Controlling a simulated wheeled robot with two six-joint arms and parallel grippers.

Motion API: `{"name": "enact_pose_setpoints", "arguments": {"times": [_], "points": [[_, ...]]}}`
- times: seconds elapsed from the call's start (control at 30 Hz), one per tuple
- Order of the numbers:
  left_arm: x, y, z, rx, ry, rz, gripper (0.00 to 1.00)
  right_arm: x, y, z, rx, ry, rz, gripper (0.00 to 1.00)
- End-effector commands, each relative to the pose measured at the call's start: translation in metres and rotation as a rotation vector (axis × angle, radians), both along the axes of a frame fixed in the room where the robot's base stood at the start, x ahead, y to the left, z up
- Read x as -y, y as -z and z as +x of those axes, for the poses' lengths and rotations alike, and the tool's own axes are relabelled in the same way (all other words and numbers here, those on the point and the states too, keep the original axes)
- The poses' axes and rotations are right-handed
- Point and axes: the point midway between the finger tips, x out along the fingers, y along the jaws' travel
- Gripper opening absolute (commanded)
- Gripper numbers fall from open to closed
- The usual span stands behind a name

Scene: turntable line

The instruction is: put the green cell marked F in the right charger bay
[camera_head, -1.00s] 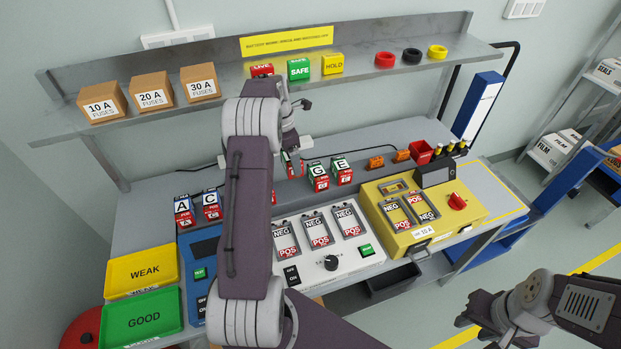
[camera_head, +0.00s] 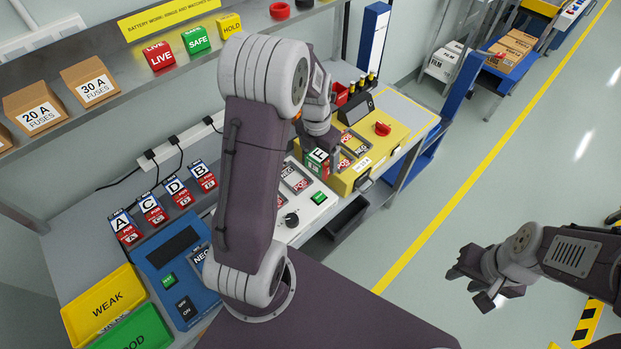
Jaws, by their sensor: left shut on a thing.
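A green cell (camera_head: 316,163) with a white top label is in my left gripper (camera_head: 317,146); its letter looks like F, but is small and turned. The gripper is shut on it, above the gap between the white unit (camera_head: 318,213) and the yellow unit (camera_head: 398,145). The yellow unit has bays marked NEG and POS, partly behind the held cell. The white unit's bays are partly hidden by my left arm; one shows near its back. My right gripper (camera_head: 471,283) is empty and looks open, over the floor at right.
Cells A, C, D and B (camera_head: 203,176) stand in a row at the back. A blue unit (camera_head: 160,285), a yellow WEAK tray (camera_head: 100,305) and a green GOOD tray (camera_head: 138,332) are at left. A shelf (camera_head: 120,98) with boxes and cubes runs above.

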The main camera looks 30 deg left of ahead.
Motion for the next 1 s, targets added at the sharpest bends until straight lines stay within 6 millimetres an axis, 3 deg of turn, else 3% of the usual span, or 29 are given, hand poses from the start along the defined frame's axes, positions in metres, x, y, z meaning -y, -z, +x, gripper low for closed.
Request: {"name": "enact_pose_setpoints", "arguments": {"times": [0.2, 0.37, 0.47, 0.8, 1.0], "points": [[0.028, -0.018, 0.006, 0.036, 0.080, 0.007, 0.09, 0.000, -0.001, 0.000, 0.000, 0.000, 0.000, 0.36], [0.029, -0.017, 0.006, 0.035, 0.087, 0.007, 0.09, 0.000, -0.002, 0.000, 0.000, 0.000, 0.000, 0.36], [0.014, -0.008, 0.002, 0.033, 0.082, 0.007, 0.09, 0.000, -0.002, 0.000, 0.000, 0.000, 0.000, 0.36], [-0.068, 0.043, -0.018, 0.033, 0.081, 0.007, 0.09, 0.000, -0.005, 0.000, 0.000, 0.000, 0.000, 0.36], [-0.084, 0.052, -0.021, 0.036, 0.087, 0.008, 0.09, 0.000, -0.005, 0.000, 0.000, 0.000, 0.000, 0.36]]}}
